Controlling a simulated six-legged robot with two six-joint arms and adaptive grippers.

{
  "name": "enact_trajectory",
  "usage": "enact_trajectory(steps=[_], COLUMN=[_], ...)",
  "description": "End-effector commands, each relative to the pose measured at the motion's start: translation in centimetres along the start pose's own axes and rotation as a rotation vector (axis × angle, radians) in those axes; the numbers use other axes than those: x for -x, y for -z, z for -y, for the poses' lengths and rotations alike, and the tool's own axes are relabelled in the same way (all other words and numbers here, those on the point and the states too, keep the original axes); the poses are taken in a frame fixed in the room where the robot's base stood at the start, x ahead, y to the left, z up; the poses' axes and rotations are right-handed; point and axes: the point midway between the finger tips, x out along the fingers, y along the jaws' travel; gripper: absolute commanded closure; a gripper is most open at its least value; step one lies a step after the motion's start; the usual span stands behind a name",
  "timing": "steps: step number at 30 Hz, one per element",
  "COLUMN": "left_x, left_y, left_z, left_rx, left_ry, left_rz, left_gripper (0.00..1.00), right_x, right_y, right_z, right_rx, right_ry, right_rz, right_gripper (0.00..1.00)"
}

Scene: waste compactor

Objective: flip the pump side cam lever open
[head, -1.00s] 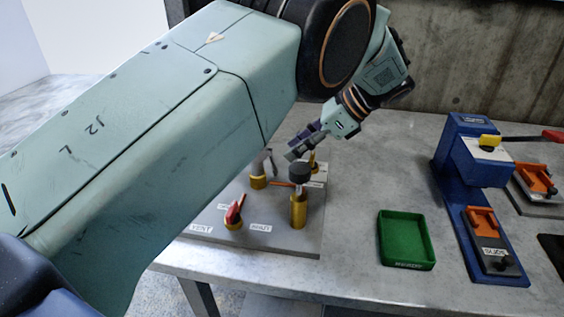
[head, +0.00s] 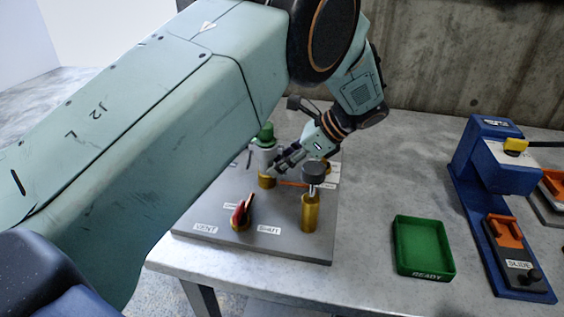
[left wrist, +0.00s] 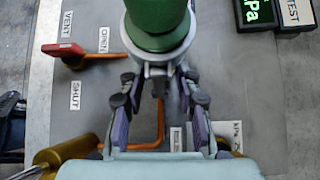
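A green-topped cylinder with a grey coupling (left wrist: 150,62) stands on the grey panel in the left wrist view. Its green top (head: 265,132) also shows in the head view, partly behind my arm. A small grey part (left wrist: 159,84), possibly the cam lever, projects from the coupling towards my gripper; I cannot tell its position surely. My left gripper (head: 277,169) is low over the panel beside the coupling. In the left wrist view its two fingers (left wrist: 160,92) are spread, one on each side of that part, with a gap visible. My right gripper is not in view.
The grey panel (head: 205,226) carries a red-handled valve (head: 242,212), a brass post with a dark knob (head: 311,205) and orange piping. A green tray (head: 422,247) and a blue fixture (head: 487,200) stand to the right. The table between is bare.

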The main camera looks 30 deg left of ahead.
Motion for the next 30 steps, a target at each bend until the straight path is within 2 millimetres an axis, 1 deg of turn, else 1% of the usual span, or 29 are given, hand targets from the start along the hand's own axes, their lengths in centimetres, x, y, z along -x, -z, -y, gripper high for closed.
enact_trajectory(steps=[7,8,19,26,30], left_x=[-0.09,-0.08,-0.06,-0.02,0.04], left_y=[0.05,0.06,0.02,0.01,-0.07], left_z=[0.17,0.22,0.23,0.24,0.22], left_rx=[-0.001,-0.001,-0.001,-0.001,-0.001], left_ry=[0.000,0.000,0.000,0.001,0.000], left_rz=[0.000,0.000,0.001,0.000,-0.009], left_gripper=[0.67,0.69,1.00,1.00,1.00], right_x=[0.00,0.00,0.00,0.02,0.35], right_y=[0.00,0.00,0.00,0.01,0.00], right_z=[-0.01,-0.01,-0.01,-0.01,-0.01], right_rx=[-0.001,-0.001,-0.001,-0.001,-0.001], right_ry=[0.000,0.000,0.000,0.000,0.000], right_rz=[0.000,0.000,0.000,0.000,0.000], right_gripper=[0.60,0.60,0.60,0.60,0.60])
